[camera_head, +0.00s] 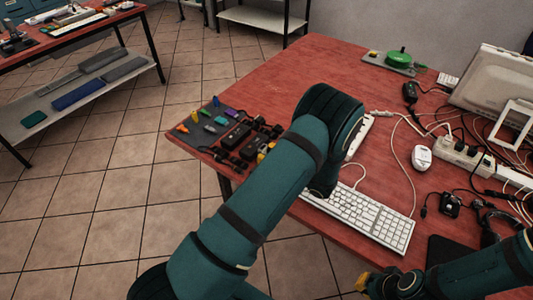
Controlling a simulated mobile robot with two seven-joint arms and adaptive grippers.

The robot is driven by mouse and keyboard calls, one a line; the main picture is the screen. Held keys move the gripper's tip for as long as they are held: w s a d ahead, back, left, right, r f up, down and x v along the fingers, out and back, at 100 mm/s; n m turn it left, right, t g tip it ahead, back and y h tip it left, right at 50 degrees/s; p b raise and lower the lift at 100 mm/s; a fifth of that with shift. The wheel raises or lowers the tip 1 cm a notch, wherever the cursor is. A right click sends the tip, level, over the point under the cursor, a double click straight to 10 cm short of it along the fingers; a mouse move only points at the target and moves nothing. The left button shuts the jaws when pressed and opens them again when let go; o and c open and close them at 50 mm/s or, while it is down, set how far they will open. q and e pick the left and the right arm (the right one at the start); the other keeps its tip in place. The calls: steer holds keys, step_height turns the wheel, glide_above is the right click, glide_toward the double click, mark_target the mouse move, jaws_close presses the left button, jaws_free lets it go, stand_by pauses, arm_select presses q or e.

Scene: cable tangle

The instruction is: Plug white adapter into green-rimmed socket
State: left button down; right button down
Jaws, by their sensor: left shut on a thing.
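I cannot make out a green-rimmed socket. A white power strip (463,156) with black plugs lies at the right of the red table, the likeliest place for sockets, but any coloured rim is too small to tell. I cannot pick out the white adapter for certain. My left arm reaches across the middle of the view.
A white keyboard (363,217), a white mouse (421,158) and tangled cables crowd the table's right side. Small coloured pieces and black items (238,134) lie near the left edge. A green round object (399,58) is at the back. Bare red tabletop (300,75) shows behind my left arm.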

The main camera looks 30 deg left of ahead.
arm_select(q)
steer(key=shift+f+b, duration=1.3)
steer(key=shift+f, duration=0.7)
steer(key=shift+f, duration=0.2)
